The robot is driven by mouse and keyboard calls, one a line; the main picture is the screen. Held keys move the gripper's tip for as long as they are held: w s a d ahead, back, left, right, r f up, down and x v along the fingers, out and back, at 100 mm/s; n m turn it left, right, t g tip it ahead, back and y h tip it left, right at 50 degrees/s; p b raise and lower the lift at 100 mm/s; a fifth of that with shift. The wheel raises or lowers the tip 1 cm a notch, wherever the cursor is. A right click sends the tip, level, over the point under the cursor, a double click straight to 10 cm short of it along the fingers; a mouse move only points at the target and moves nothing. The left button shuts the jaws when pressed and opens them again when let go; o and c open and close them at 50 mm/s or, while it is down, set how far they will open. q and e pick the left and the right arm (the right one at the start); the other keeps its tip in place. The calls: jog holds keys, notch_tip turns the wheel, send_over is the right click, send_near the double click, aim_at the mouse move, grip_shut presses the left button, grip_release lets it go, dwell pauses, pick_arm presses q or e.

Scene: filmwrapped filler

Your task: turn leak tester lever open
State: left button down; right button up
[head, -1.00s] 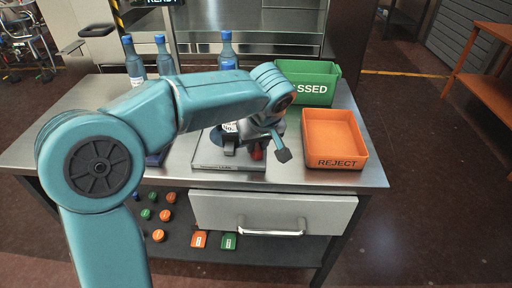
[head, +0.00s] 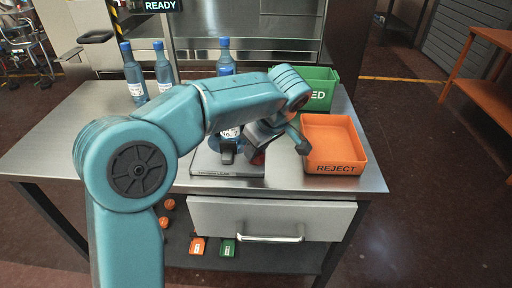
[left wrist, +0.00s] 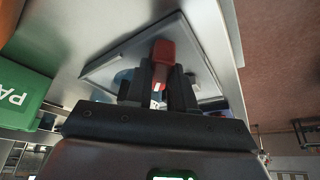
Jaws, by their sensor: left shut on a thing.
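The leak tester (head: 222,169) is a low grey plate on the steel table. A blue bottle with a white label (head: 230,133) stands on it, partly hidden by my left arm. The tester's red lever (head: 258,158) shows at the plate's right side; the left wrist view shows its red grip (left wrist: 163,52) between the two dark fingers. My left gripper (head: 243,150) is shut on this lever, and it also shows in the left wrist view (left wrist: 161,88). My right gripper is in neither current view.
An orange REJECT bin (head: 336,168) stands close right of the gripper. A green bin (head: 319,99) is behind it. Blue bottles (head: 134,75) stand at the back left. A drawer (head: 270,216) hangs below the front edge. A READY sign (head: 161,5) shows at the top.

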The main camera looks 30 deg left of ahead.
pick_arm(q)
jog(key=shift+s+d+f, duration=0.1)
jog(key=shift+s+f, duration=0.05)
jog(key=shift+f, duration=0.2)
jog(key=c, duration=1.1)
grip_release()
jog(key=shift+o, duration=0.7)
jog(key=w+p+v, duration=0.1)
jog(key=p+v, duration=0.3)
jog(key=v, duration=1.2)
jog(key=shift+s+r, duration=0.2)
jog(key=shift+s, duration=0.05)
